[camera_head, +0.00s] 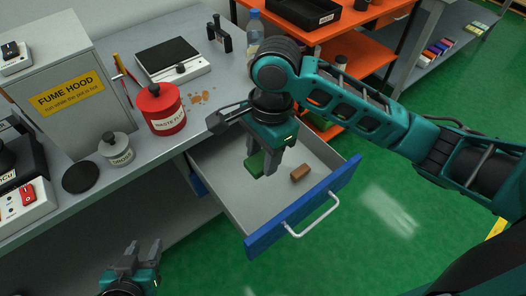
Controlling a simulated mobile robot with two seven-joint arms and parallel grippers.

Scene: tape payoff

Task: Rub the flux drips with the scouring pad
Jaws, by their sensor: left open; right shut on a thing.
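The brown flux drips (199,97) are spots on the grey bench top, between the red waste can and the bench's right part. The green scouring pad (254,167) is at my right gripper (261,164), which reaches down over the open drawer. The gripper is shut on the pad, and its fingers hide part of it. I cannot tell whether the pad still touches the drawer floor. My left gripper (137,254) is open and empty, low at the front left, off the bench.
The open drawer (225,168) has a blue front (270,230) and also holds a brown block (301,173). A red waste can (161,109), a small grey pot (116,148) and a scale (173,62) stand near the drips. An orange shelf unit (345,45) is behind.

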